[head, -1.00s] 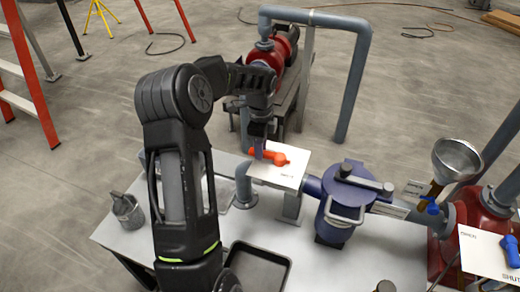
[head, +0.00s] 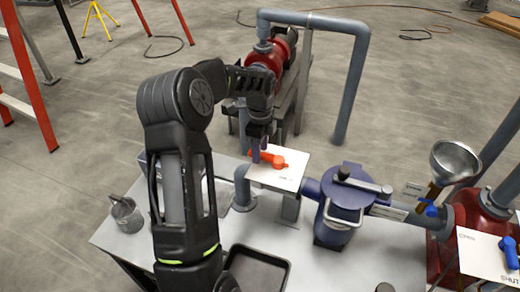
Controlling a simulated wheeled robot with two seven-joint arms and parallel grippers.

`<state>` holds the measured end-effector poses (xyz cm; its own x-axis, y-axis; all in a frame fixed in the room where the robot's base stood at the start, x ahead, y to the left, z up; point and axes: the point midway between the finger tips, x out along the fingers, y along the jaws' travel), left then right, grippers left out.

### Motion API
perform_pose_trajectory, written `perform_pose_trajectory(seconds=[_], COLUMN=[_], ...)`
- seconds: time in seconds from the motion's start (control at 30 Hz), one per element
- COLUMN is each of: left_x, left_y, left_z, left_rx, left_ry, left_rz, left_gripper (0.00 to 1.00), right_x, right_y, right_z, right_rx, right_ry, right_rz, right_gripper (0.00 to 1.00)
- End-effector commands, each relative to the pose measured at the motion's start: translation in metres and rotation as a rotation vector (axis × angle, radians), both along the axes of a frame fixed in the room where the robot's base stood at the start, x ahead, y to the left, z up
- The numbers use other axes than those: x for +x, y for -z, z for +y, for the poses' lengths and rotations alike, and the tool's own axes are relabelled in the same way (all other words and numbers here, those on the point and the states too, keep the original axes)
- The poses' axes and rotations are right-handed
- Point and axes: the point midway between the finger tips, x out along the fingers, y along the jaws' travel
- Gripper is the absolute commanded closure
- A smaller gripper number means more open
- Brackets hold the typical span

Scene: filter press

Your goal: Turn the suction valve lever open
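An orange lever (head: 271,159) lies over a white label plate (head: 284,180) beside a grey elbow pipe, at the back of the table. My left gripper (head: 260,152) points down at the lever's left end, with two purplish fingers around or right beside it. Whether the fingers press on the lever or stand slightly apart from it is too small to tell. The gripper covers part of the lever's left end. My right gripper is not in view.
A blue strainer pot (head: 341,210) with a handle stands right of the plate. A funnel (head: 455,162) and a blue lever (head: 510,252) on another plate are at the right. A black tray (head: 258,268) and a mesh cup (head: 127,214) are on the table (head: 385,250).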

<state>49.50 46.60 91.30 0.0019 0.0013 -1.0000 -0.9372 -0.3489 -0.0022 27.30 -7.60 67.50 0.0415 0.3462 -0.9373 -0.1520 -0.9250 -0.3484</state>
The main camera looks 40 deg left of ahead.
Motion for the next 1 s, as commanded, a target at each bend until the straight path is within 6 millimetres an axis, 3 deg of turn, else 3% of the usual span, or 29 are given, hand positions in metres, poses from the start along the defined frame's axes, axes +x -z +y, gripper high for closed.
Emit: perform_pose_trajectory(seconds=[0.37, 0.8, 1.0], left_x=[0.000, 0.000, 0.000], left_y=[-0.007, -0.071, -0.078], left_z=[0.000, 0.000, 0.000], left_rx=[0.000, 0.001, -0.001], left_ry=[-0.001, -0.001, 0.000], left_rz=[0.000, -0.002, 0.001], left_gripper=[0.55, 0.55, 0.55], right_x=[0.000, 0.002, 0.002], right_y=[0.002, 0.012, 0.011], right_z=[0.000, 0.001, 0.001], right_rx=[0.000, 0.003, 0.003], right_ry=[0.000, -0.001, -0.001], right_rz=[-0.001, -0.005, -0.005], right_gripper=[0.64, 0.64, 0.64])
